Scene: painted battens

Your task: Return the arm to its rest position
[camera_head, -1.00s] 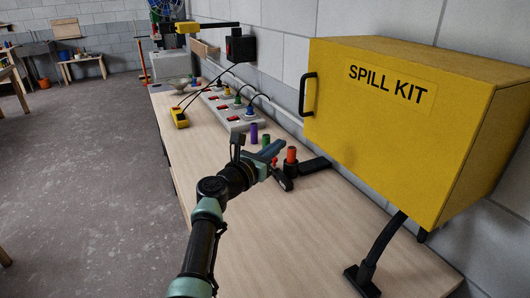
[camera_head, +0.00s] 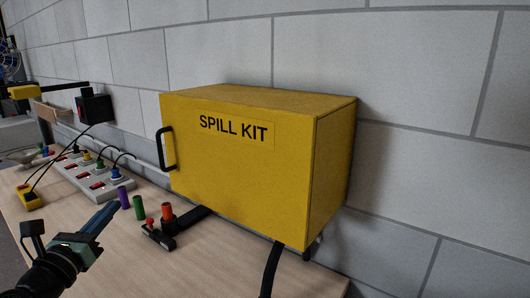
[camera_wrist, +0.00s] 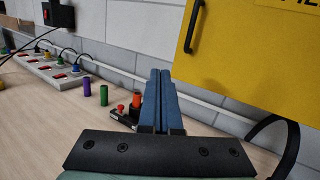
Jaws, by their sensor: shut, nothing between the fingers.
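My gripper (camera_head: 101,217) shows at the lower left of the head view, above the wooden bench. Its two blue fingers lie together with nothing between them. They also show side by side in the middle of the wrist view (camera_wrist: 160,95). In the head view the fingers point up and to the right, towards the purple cylinder. Most of my arm is outside the head view.
The yellow spill kit box (camera_head: 235,170) stands raised at the wall. A purple cylinder (camera_head: 124,197), a green cylinder (camera_head: 139,207) and an orange cylinder (camera_head: 167,212) stand before it. A power strip (camera_head: 95,180) and yellow meter (camera_head: 29,196) lie left. Front bench is bare.

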